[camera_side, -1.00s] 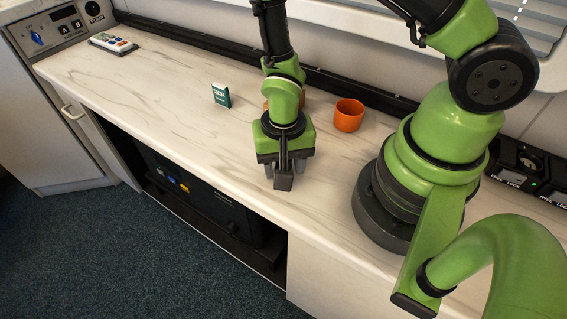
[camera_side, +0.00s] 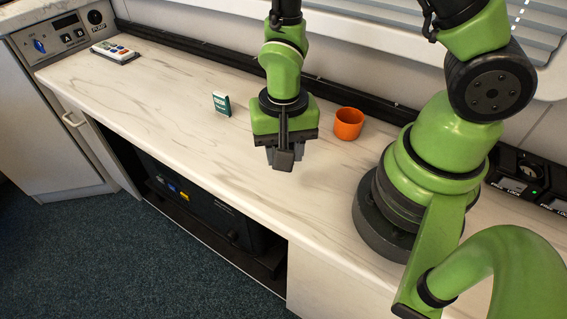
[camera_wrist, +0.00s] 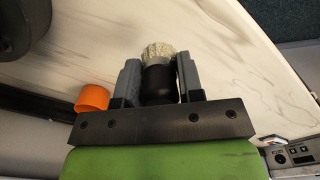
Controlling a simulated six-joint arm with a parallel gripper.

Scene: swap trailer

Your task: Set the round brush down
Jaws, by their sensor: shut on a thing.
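The round brush (camera_wrist: 158,51) shows in the wrist view, with a ring of pale bristles and a black body. My gripper (camera_wrist: 159,75) is shut on it, with a grey finger on each side of the black body and the bristles pointing away from the palm. In the side view my gripper (camera_side: 283,157) points down above the middle of the counter (camera_side: 205,160). The brush cannot be made out there, as the fingers and gripper body cover it.
An orange cup (camera_side: 348,123) stands right of my gripper; it also shows in the wrist view (camera_wrist: 92,97). A small green and white box (camera_side: 221,103) stands to the left. A remote (camera_side: 115,52) lies far left. The counter's front left is clear.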

